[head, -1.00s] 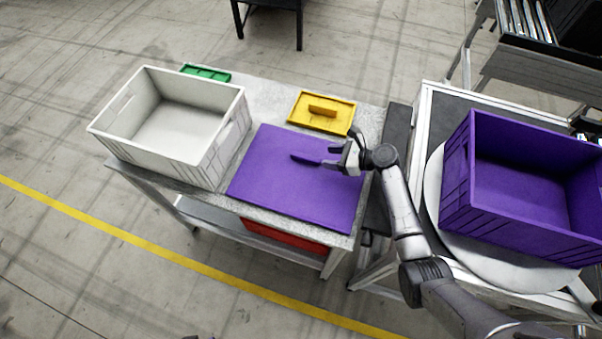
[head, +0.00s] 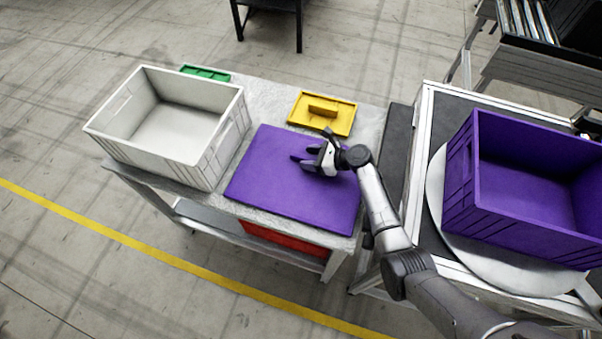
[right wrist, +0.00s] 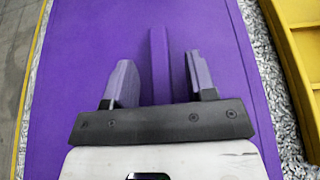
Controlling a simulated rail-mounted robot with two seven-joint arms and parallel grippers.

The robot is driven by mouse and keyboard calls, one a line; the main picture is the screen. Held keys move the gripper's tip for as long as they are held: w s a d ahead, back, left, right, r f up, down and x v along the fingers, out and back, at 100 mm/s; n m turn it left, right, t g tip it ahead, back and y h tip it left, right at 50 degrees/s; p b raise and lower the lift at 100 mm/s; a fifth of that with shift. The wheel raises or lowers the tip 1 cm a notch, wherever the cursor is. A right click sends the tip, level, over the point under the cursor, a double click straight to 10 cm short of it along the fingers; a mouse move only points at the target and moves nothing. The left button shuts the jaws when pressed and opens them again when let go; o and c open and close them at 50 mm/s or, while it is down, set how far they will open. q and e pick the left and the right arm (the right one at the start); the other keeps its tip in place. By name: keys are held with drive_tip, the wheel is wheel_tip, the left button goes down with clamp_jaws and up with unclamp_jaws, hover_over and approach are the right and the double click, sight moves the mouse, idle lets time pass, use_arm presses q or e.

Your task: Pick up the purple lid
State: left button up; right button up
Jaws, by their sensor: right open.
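The purple lid (head: 285,190) lies flat on the grey table in the head view. It fills most of the right wrist view (right wrist: 80,60). Its raised purple handle (right wrist: 160,60) shows there between the two fingers of my right gripper (right wrist: 158,82). My right gripper (head: 308,160) is over the lid in the head view and is open, with one finger on each side of the handle. The handle is mostly hidden by the gripper in the head view. Whether the fingers touch the handle, I cannot tell. My left gripper is not in view.
A white crate (head: 205,165) stands left of the lid. A yellow lid (head: 340,120) with a handle lies behind it, and a green item (head: 205,72) at the back left. A purple crate (head: 460,190) stands on a round plate at right. Something red (head: 285,238) is under the tabletop.

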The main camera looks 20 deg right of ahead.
clamp_jaws()
idle(0.4)
drive_tip(key=shift+r, duration=0.15)
